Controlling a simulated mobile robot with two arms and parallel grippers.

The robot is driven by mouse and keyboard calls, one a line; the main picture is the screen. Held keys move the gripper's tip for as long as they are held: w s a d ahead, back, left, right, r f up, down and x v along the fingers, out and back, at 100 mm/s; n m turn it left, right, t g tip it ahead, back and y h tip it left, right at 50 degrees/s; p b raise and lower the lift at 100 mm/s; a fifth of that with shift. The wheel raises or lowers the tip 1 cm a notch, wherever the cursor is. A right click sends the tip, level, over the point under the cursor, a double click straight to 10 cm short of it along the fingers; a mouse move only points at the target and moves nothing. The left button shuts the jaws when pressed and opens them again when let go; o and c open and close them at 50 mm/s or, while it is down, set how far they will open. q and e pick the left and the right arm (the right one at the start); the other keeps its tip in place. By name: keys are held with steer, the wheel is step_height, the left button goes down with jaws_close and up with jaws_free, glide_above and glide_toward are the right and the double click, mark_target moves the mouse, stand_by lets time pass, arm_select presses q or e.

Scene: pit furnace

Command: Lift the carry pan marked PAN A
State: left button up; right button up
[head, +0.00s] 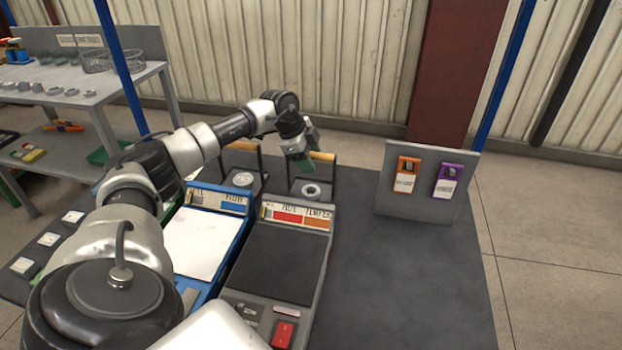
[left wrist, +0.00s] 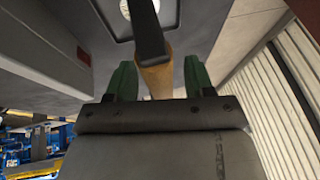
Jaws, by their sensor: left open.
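Two dark carry pans with arched frames and wooden grips stand at the back of the dark table: a left pan (head: 258,186) and a right pan (head: 326,192). No PAN A mark can be read on either. Each holds a pale round piece. My left gripper (head: 309,152) is at the right pan's wooden grip (head: 323,156). In the left wrist view its green fingers (left wrist: 158,78) are open, one on each side of the wooden grip (left wrist: 158,88), with gaps showing. My right gripper is not in view.
A blue-framed tray (head: 201,239) and a grey-framed tray (head: 277,262) lie in front of the pans. An upright panel (head: 418,211) with orange and purple devices stands at right. The table's right front is clear. A shelf (head: 75,91) stands at far left.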

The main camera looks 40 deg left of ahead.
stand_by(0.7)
arm_select(q)
jaws_close()
